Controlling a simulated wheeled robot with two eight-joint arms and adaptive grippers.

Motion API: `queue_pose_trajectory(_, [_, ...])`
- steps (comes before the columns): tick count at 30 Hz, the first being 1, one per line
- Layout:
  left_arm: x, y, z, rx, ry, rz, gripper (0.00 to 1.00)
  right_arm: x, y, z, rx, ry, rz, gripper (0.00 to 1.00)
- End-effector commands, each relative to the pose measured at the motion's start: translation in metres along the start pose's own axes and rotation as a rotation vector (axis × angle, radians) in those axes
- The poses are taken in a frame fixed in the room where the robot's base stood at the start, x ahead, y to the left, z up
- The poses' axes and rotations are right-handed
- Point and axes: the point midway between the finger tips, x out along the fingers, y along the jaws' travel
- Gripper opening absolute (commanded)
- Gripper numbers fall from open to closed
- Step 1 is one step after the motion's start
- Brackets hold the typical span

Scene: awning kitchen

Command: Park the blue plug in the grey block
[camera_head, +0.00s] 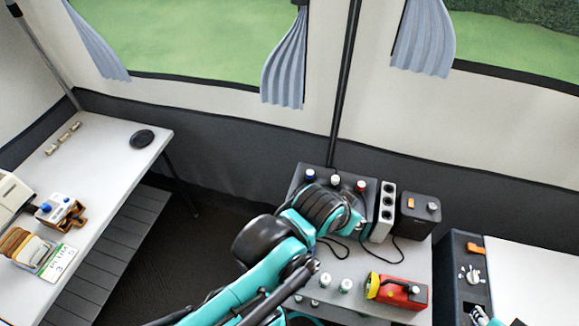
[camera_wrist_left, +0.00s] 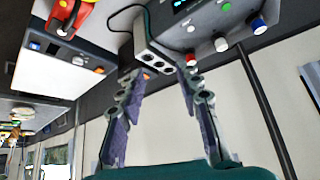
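The blue plug (camera_head: 310,174) stands at the left end of the dark panel (camera_head: 299,187) at the back of the middle table, beside a white and a red one. The blue plug also shows at the upper right of the left wrist view (camera_wrist_left: 258,25). The pale grey block (camera_head: 385,210) with dark round holes stands right of the panel; its holes face the left wrist camera (camera_wrist_left: 152,60). My left gripper (camera_wrist_left: 160,80) is open, with nothing between its fingers. In the head view my left arm hides it and part of the panel.
A dark box (camera_head: 420,215) with an orange switch stands right of the block. A red and yellow torch (camera_head: 397,291) and small white-topped pieces (camera_head: 345,285) are nearer the front. Black cable (camera_head: 365,262) loops over the table. A white-topped table (camera_head: 100,150) stands left.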

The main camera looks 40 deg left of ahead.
Motion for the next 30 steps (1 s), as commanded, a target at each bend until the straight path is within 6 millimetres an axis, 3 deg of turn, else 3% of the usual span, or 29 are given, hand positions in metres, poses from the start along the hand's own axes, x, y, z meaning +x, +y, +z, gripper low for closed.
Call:
queue_pose_trajectory(11, [0.000, 0.000, 0.000, 0.000, 0.000, 0.000, 0.34, 0.000, 0.000, 0.000, 0.000, 0.000, 0.000, 0.34])
queue_pose_trajectory(13, [0.000, 0.000, 0.000, 0.000, 0.000, 0.000, 0.47, 0.000, 0.000, 0.000, 0.000, 0.000, 0.000, 0.40])
queue_pose_trajectory(17, [0.000, -0.005, -0.006, 0.001, -0.019, -0.009, 0.47, -0.002, 0.000, -0.001, 0.000, 0.000, 0.000, 0.40])
queue_pose_trajectory(23, [0.005, -0.035, -0.036, 0.012, -0.129, -0.046, 0.47, -0.008, 0.000, -0.006, 0.000, 0.000, 0.000, 0.40])
queue_pose_trajectory(30, [0.032, -0.098, -0.070, 0.025, -0.325, -0.068, 0.47, -0.018, 0.000, -0.013, 0.000, 0.000, 0.000, 0.40])
